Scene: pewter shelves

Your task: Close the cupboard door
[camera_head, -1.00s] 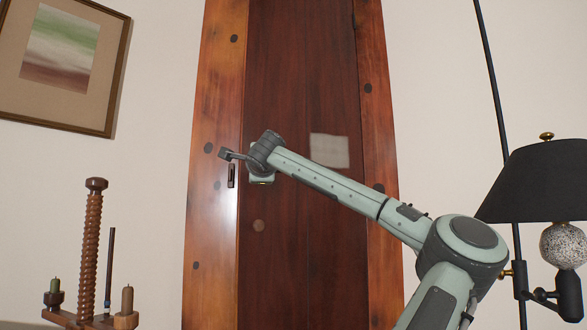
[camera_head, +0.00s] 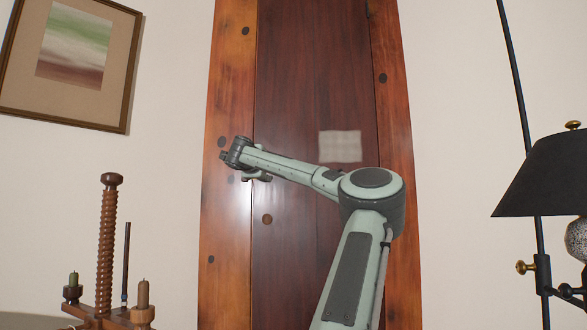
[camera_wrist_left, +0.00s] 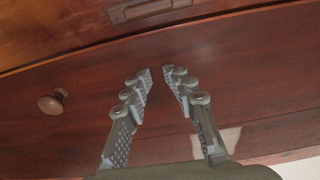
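The cupboard door is a tall dark red-brown panel (camera_head: 300,70) between lighter wood strips. It looks about level with them; a small gap is not possible to judge. A round wooden knob (camera_head: 267,219) sits on its lower left and also shows in the left wrist view (camera_wrist_left: 52,102). My left gripper (camera_head: 228,157) is in front of the door's left edge, above the knob. In the left wrist view its fingers (camera_wrist_left: 156,78) are apart with nothing between them. A dark latch plate (camera_wrist_left: 148,8) lies beyond the tips on the light strip. My right gripper is out of view.
A pale square (camera_head: 340,146) is on the door. A framed picture (camera_head: 72,62) hangs on the left wall. A wooden candle holder (camera_head: 108,245) stands at lower left. A black lamp (camera_head: 548,178) stands at right. Bare wall lies between them and the cupboard.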

